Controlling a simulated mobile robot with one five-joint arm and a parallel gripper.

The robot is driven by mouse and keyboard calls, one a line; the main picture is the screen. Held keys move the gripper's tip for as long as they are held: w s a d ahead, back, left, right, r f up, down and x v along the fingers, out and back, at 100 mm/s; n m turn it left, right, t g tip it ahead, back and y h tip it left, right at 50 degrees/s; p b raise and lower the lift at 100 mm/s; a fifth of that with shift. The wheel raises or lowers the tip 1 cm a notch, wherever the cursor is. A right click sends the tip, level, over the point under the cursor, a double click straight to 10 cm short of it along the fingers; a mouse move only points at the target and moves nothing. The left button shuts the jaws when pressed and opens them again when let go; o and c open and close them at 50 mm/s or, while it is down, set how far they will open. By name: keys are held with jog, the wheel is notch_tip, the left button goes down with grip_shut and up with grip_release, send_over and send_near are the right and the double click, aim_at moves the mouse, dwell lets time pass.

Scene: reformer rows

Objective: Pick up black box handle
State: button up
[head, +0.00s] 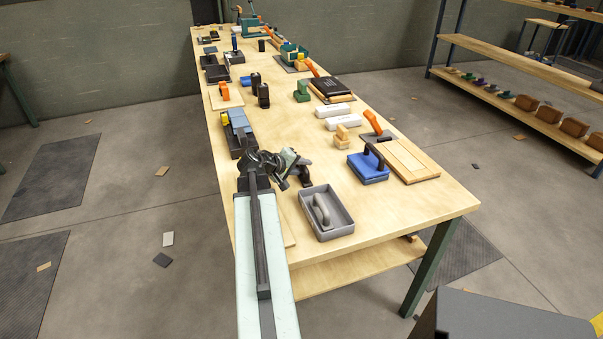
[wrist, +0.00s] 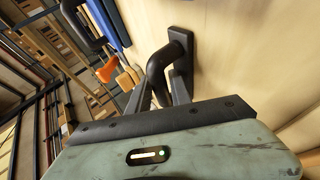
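The black handle (wrist: 158,70) is in the middle of the wrist view, a curved bar on a dark rectangular plate against a pale wooden surface. In the head view, a small dark shape (head: 305,174) beside my gripper appears to be the same handle. My gripper (wrist: 160,88) has its two grey fingers on either side of the handle bar. Whether they press on it cannot be told. In the head view, my gripper (head: 291,168) is low over the near part of the bench.
A grey tray (head: 338,231) with a grey handle lies close to the right of my arm. A blue block with a black handle (head: 368,167) stands farther right. A blue and black box (head: 238,132) is behind my gripper. Bare bench (head: 430,218) lies at right.

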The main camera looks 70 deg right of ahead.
grip_shut()
notch_tip(320, 180, up, 10)
jog(key=p, duration=1)
jog(key=shift+r, duration=0.2)
jog(key=shift+f, duration=0.1)
